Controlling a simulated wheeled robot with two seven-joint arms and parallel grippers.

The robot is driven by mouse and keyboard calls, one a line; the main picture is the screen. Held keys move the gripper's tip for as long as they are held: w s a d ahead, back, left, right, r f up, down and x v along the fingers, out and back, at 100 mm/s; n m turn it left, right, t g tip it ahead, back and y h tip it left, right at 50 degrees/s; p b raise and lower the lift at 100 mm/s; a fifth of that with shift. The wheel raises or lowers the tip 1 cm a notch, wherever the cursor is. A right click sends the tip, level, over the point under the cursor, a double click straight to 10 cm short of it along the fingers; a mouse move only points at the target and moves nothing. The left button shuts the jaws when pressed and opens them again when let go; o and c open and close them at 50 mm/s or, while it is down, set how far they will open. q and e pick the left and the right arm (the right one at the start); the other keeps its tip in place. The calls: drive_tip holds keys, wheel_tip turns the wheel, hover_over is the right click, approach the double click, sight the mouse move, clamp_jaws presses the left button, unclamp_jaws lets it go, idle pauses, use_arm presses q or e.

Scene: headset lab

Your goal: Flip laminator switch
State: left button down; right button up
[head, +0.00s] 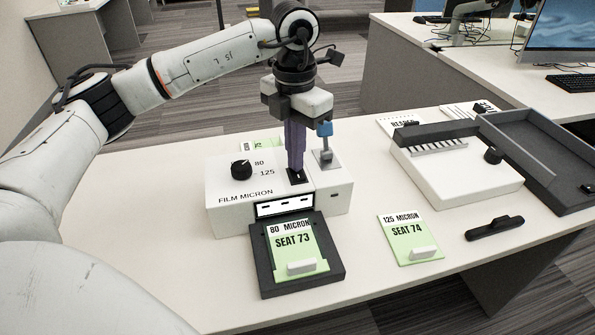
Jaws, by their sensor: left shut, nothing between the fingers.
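The white laminator (232,207) stands on the table, marked FILM MICRON, with a black knob (241,169) beside the labels 80 and 125. A black switch (299,177) is on its top plate. A lever with a blue tip (325,130) stands upright to the right of it. My left gripper (296,168) points straight down with its purple fingers shut and empty. Its fingertips are at the black switch and hide part of it; I cannot tell if they touch. A green SEAT 73 card marked 80 MICRON (294,244) lies in the dark tray (266,281) at the laminator's front. My right gripper is not in view.
A green SEAT 74 card marked 125 MICRON (409,243) lies to the right, near a black handled object (494,228). A white device with a black knob (455,178) and a dark grey tray (560,188) stand at the right. The table left of the laminator is clear.

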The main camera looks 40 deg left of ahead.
use_arm(q)
wheel_tip(320, 180, up, 7)
drive_tip(key=p, duration=0.5)
drive_tip(key=shift+f+p, duration=0.15)
drive_tip(key=shift+p, duration=0.25)
idle(0.4)
